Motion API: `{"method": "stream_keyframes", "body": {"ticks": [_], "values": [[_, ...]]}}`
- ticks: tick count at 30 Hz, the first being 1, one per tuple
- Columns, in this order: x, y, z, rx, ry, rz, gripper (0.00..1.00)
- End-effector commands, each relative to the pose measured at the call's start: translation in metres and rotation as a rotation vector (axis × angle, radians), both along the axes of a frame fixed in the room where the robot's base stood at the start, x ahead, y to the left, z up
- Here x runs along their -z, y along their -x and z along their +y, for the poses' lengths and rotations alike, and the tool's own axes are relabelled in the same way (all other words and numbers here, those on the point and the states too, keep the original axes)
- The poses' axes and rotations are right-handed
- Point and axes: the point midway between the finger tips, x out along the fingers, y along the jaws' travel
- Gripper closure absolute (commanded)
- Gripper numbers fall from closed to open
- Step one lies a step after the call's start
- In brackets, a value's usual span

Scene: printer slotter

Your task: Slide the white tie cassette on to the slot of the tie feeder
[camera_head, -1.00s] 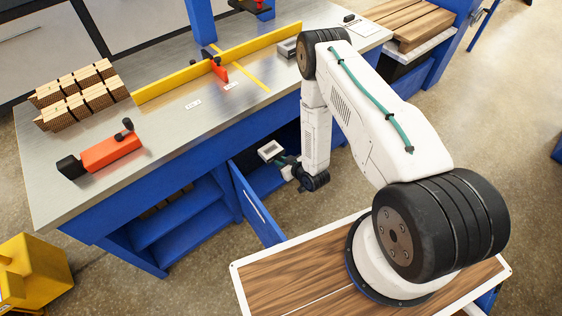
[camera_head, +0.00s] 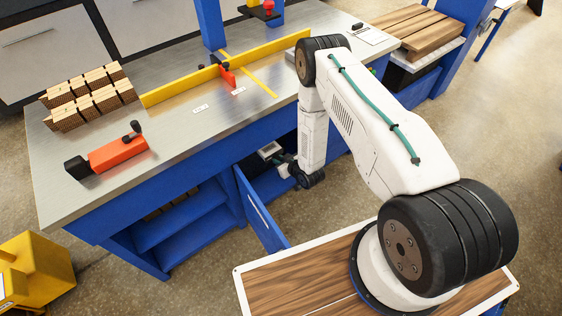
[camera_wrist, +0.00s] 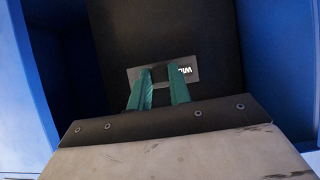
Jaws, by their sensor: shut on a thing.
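My gripper (camera_head: 280,160) reaches left into the blue cabinet under the workbench. It is shut on a pale boxy piece with a grey middle, which looks like the white tie cassette (camera_head: 267,149). The bench edge partly hides this piece. In the wrist view my gripper's green fingers (camera_wrist: 163,84) are close together over a grey plate (camera_wrist: 205,70) with white lettering. A black surface (camera_wrist: 165,25) lies behind it. Where the cassette touches the fingers is hard to make out. I cannot make out the tie feeder or its slot.
Blue cabinet walls (camera_wrist: 278,50) stand on both sides of my gripper. An open blue door (camera_head: 259,212) stands beside the opening, close to my gripper. The metal benchtop (camera_head: 190,140) hangs above. Blue shelves (camera_head: 180,222) are to the left.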

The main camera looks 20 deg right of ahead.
Motion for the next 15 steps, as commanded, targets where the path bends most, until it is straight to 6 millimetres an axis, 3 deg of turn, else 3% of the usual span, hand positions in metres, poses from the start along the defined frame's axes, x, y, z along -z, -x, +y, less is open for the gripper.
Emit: {"method": "stream_keyframes", "body": {"ticks": [15], "values": [[0.0, -0.013, 0.004, 0.0, -0.001, -0.002, 1.0]]}}
